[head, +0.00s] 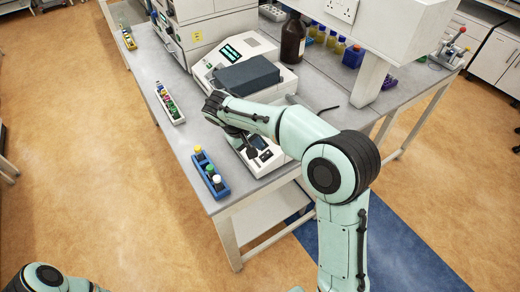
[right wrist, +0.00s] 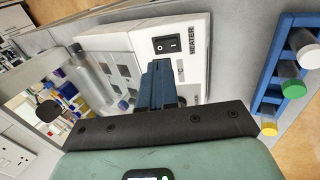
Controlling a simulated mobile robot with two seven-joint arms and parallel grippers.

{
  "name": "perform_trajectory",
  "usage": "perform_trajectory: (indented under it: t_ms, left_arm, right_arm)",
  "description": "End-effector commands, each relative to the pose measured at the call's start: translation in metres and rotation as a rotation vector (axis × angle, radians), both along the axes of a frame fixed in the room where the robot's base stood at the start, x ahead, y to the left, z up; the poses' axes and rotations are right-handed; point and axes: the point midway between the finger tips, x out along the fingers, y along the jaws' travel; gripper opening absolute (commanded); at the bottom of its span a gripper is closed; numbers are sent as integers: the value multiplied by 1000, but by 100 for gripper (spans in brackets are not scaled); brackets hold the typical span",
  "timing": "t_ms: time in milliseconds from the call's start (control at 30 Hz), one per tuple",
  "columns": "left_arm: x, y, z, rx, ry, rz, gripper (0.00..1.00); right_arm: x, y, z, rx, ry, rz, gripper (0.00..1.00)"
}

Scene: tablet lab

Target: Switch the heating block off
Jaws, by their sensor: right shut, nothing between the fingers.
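A white bench unit with a "HEATER" label (right wrist: 192,45) fills the upper middle of the right wrist view. A black rocker switch (right wrist: 166,45) sits beside that label; I cannot tell which side is pressed. In the head view, a white unit with a small dark screen (head: 265,155) stands near the bench's front edge, partly covered by my right arm. My right gripper (head: 250,146) is over it. In the right wrist view, the gripper's dark fingers (right wrist: 161,68) are shut and empty, their tips just below the switch in the picture. Whether they touch is unclear. Only part of my left arm shows.
A blue rack (head: 211,178) with coloured-capped tubes stands left of the unit, near the bench edge. A larger instrument with a dark grey block (head: 246,76) is behind. A brown bottle (head: 293,40) stands at the back. The bench's left front strip (head: 180,140) has bare room.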

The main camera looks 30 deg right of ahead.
Motion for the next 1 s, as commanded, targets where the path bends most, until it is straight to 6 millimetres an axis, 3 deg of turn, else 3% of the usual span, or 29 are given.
perform_trajectory:
  t_ms: [200, 400, 1000]
  left_arm:
    - [5, -1, 4, -1, -4, -1, 43]
    - [10, -1, 8, -1, -10, -1, 43]
    - [10, 0, 8, -1, -10, -1, 43]
  right_arm:
    - [-2, 23, 45, 1, -3, 4, 0]
    - [-3, 34, 69, 1, -1, 4, 0]
    - [-5, 38, 73, 1, 1, -5, 0]
